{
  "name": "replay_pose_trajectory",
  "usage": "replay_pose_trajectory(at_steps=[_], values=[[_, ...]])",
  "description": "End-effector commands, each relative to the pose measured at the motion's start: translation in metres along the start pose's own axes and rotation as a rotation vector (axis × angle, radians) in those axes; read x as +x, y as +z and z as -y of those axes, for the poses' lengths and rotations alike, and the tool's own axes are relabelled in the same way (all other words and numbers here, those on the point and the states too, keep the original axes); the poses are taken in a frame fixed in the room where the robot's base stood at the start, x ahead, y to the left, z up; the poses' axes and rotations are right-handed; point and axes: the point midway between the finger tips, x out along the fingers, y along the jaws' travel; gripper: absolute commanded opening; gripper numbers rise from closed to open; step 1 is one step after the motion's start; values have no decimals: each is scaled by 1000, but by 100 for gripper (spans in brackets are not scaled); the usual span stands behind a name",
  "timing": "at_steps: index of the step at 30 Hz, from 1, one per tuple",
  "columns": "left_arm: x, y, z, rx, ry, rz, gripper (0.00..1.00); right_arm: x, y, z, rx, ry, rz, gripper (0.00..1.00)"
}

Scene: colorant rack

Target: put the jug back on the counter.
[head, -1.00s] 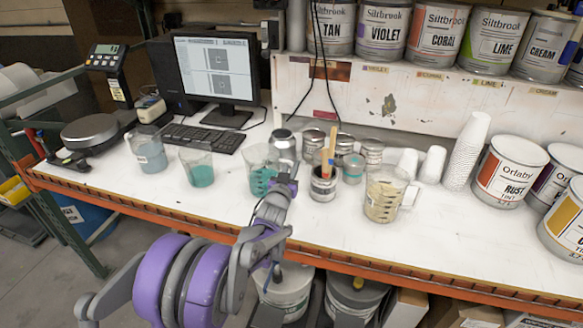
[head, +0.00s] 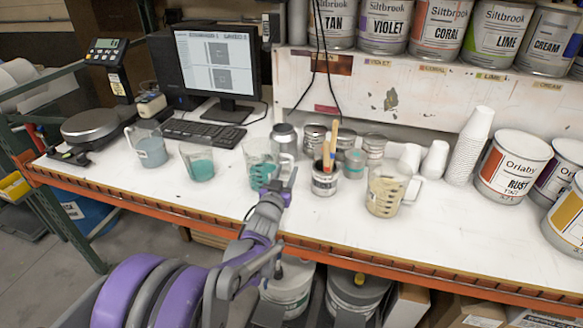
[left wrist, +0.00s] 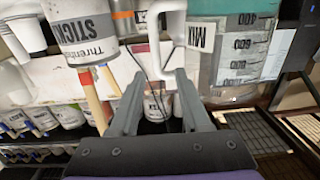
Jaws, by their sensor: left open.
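A clear jug with teal liquid (head: 258,172) stands upright on the white counter (head: 330,235), its handle toward the right. In the left wrist view the jug (left wrist: 236,55) appears inverted at the upper right, with dark graduation marks. Its white handle (left wrist: 156,36) shows right at my fingertips; I cannot tell how far it lies between them. My left gripper (head: 281,181) is open and empty, in front of the jug's handle side and partly covering it. In the left wrist view its two fingers (left wrist: 160,80) are spread apart. My right gripper is not in view.
A tin with brush handles (head: 324,182) stands close right of the gripper, and a beige-filled jug (head: 383,196) farther right. A teal beaker (head: 197,166) and blue-grey jug (head: 152,150) stand left. A metal can (head: 284,140) is behind. The counter's front strip is clear.

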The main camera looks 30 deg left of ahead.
Motion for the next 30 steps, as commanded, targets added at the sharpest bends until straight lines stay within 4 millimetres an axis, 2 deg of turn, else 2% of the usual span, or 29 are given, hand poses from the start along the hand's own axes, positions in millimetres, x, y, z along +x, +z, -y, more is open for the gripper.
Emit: replay_pose_trajectory(at_steps=[1,6,9,17,20,23,26,30], values=[[-12,1,0,0,0,1,47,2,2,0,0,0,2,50],[-38,0,0,0,0,0,47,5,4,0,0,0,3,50],[-47,0,0,0,0,0,47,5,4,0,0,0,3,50],[-54,0,-3,-1,-1,17,47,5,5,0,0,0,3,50],[-69,5,-12,0,-9,93,47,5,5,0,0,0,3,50],[-101,18,-29,6,-12,241,47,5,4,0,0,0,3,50],[-152,41,-50,23,6,438,47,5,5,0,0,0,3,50],[-236,77,-76,64,74,716,47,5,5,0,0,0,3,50]])
